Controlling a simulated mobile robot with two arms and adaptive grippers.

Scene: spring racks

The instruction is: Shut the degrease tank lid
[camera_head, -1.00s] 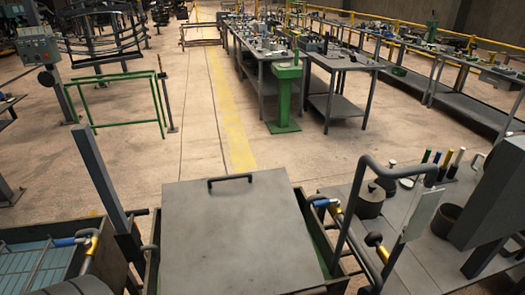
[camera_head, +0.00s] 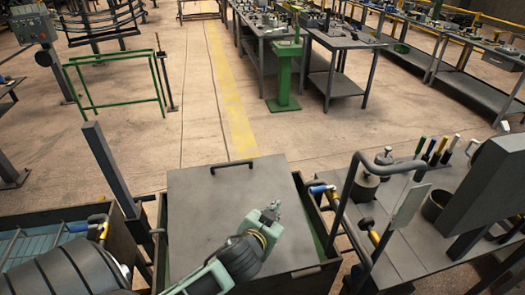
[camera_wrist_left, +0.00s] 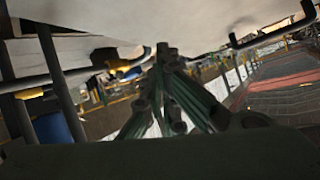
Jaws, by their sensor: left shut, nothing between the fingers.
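The tank lid (camera_head: 205,205) is a flat grey plate with a dark bar handle (camera_head: 231,166) along its far edge. It looks raised at an angle over the dark-walled tank (camera_head: 328,232), whose green inside shows along the lid's right edge. My left gripper (camera_head: 272,210) is in front of the lid's right half in the head view, shut and empty. Whether it touches the lid cannot be told. In the left wrist view, the shut fingers (camera_wrist_left: 162,52) are close to a pale plate, likely the lid (camera_wrist_left: 200,18). My right gripper is out of view.
Another tank with a blue inside (camera_head: 45,265) stands at left, beside a dark post (camera_head: 105,170). At right, a grey bench (camera_head: 425,225) holds tools and pots, with a bent dark pipe (camera_head: 350,190) close to the tank. The floor beyond the lid is clear.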

